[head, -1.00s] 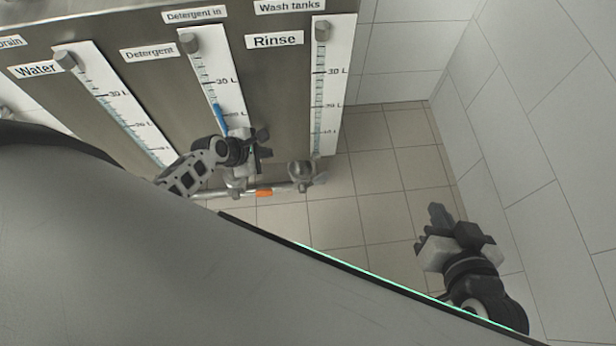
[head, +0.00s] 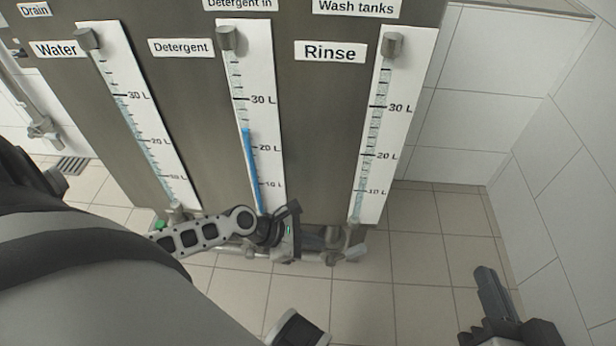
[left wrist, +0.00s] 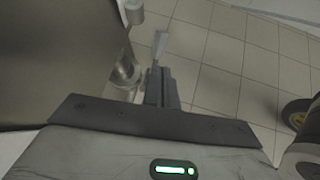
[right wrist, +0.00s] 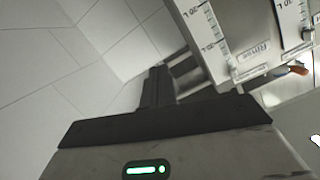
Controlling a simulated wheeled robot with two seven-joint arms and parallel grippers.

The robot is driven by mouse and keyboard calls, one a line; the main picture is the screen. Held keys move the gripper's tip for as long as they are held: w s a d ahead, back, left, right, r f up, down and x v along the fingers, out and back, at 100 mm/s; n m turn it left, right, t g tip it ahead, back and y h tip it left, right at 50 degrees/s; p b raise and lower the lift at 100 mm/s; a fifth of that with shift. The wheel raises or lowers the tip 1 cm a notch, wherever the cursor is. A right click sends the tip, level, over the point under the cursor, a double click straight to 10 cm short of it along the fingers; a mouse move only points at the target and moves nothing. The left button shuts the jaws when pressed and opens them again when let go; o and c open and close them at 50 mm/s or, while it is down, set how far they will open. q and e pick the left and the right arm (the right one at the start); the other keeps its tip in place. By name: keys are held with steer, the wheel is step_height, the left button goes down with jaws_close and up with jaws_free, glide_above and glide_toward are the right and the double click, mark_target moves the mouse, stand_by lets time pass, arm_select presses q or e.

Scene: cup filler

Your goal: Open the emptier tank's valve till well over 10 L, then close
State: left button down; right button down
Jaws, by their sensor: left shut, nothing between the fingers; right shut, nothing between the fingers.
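In the head view, the water gauge (head: 149,135), detergent gauge (head: 236,80) and rinse gauge (head: 372,130) hang on a dark tank front. A blue column (head: 250,165) in the detergent gauge tops out between 20 and 30 L. Levels in the other two are too faint to read. My left gripper (head: 292,236) is shut and empty beside the pipework below the detergent gauge. In the left wrist view, a pale lever (left wrist: 160,48) shows just past its fingertips; contact is unclear. A grey valve fitting (head: 350,252) sits below the rinse gauge. My right gripper (head: 492,292) is shut and empty over the floor.
A tiled wall (head: 560,190) stands at the right. Tiled floor (head: 430,235) is open between the tanks and my right gripper.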

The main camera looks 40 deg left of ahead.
mark_target(353, 251)
arm_select(q)
steer(key=b+x, duration=0.3)
steer(key=x, duration=0.5)
steer(key=shift+f, duration=0.15)
steer(key=shift+w+d+f+b, duration=0.25)
steer(key=shift+w+d+b, duration=0.1)
arm_select(e)
steer(key=shift+w+a+r+m+t+y, duration=0.15)
steer(key=shift+w+r+m+t+y, duration=0.05)
steer(key=shift+r+t+y, duration=0.25)
steer(key=shift+w+a+r+m+t+y, duration=0.2)
steer(key=shift+r+t+y, duration=0.15)
steer(key=shift+r+y, duration=0.15)
arm_select(q)
steer(key=shift+d, duration=0.15)
arm_select(e)
steer(key=shift+s+r, duration=0.1)
